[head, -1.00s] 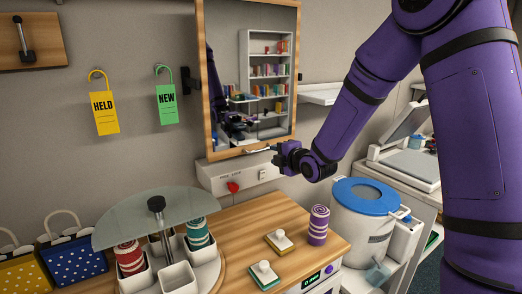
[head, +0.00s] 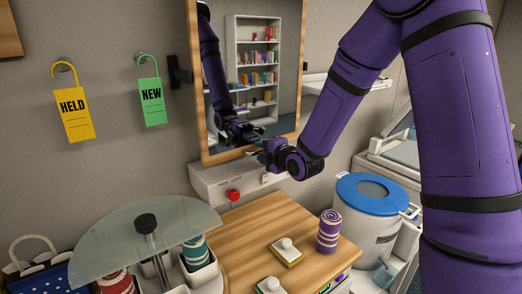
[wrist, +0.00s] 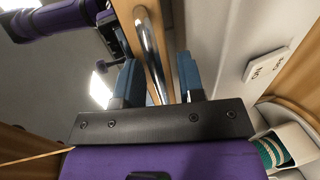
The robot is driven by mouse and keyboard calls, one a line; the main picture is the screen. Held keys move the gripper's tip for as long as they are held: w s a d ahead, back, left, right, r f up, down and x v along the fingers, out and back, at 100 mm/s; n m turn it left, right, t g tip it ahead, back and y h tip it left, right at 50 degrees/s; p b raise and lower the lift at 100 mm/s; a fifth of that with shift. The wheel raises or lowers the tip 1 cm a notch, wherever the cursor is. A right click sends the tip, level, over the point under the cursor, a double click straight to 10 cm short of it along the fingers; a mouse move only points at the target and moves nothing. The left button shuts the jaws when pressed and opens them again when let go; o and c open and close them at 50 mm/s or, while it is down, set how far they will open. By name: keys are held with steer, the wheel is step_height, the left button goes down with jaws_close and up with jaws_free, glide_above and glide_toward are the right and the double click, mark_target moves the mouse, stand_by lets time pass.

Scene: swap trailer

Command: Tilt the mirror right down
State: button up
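The mirror (head: 262,70) hangs on the back wall in a wooden frame, its glass reflecting a bookshelf and my arm. My gripper (head: 262,150) is at the frame's bottom edge. In the wrist view, a shiny metal bar handle (wrist: 150,50) runs along the wooden frame. The two blue fingers of my gripper (wrist: 158,82) stand apart, one on each side of the bar, with visible gaps. Contact with the bar cannot be seen. In the head view my gripper mostly hides the handle.
A white wall box with a red knob (head: 232,195) sits just below the mirror. A blue-lidded bucket (head: 368,215) stands at right. Yellow (head: 72,115) and green (head: 151,100) tags hang left.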

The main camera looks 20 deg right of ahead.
steer(key=shift+c, duration=0.2)
jaws_close()
steer(key=shift+t, duration=0.6)
steer(key=shift+r+x, duration=0.2)
steer(key=shift+x, duration=1.35)
steer(key=shift+r+x, duration=0.15)
steer(key=shift+x, duration=1.45)
steer(key=shift+w+a, duration=0.1)
steer(key=shift+w, duration=0.1)
steer(key=shift+o, duration=0.2)
jaws_free()
steer(key=shift+r, duration=0.15)
steer(key=shift+w, duration=0.1)
